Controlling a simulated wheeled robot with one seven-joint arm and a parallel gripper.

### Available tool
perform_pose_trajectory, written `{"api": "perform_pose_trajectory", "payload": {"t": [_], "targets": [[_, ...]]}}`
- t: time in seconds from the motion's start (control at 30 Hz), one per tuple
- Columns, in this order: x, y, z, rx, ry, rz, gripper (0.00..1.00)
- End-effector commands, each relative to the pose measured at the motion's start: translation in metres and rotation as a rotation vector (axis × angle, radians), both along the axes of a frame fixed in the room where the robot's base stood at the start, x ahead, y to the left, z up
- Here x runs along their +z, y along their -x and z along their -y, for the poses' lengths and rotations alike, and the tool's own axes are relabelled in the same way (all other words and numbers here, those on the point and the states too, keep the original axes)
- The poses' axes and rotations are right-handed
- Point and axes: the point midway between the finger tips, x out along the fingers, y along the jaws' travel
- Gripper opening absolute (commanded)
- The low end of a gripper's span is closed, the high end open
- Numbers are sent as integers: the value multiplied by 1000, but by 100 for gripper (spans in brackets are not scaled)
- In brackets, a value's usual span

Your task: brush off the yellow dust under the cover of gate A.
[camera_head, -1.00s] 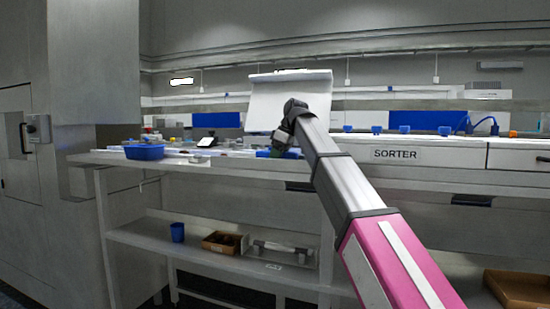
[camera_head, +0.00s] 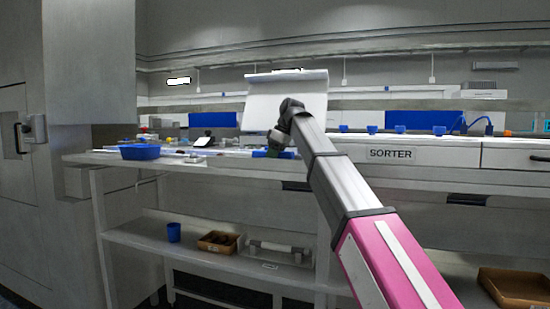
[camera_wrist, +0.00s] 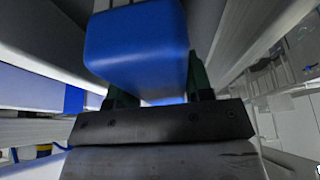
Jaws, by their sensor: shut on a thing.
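My gripper (camera_wrist: 160,88) is shut on a blue block-like thing (camera_wrist: 138,40), which sits between its dark green fingers and fills the upper middle of the wrist view. In the head view my gripper (camera_head: 278,144) is over the bench, in front of a raised white panel (camera_head: 290,98). A bit of blue (camera_head: 262,154) shows beside and below it. The panel stands up with a curled top edge; I cannot tell whether it is the cover of gate A. No gate label is readable. Yellow dust is not visible in either view.
A blue basin (camera_head: 141,152) stands at the bench's left end. Several small blue cups line the right side, behind the SORTER label (camera_head: 390,154). The lower shelf holds a blue cup (camera_head: 174,232) and a brown box (camera_head: 218,242). Another brown box (camera_head: 515,287) is at lower right.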

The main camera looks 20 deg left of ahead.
Motion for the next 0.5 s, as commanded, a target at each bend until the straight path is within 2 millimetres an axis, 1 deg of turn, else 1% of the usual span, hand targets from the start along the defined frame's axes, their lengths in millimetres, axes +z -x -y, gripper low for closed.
{"api": "perform_pose_trajectory", "payload": {"t": [0.07, 0.4, 0.5], "targets": [[2, -2, -1, -3, -1, 1, 28], [0, -5, -26, 2, 0, 0, 28], [0, -5, -29, 2, 0, 1, 28]]}}
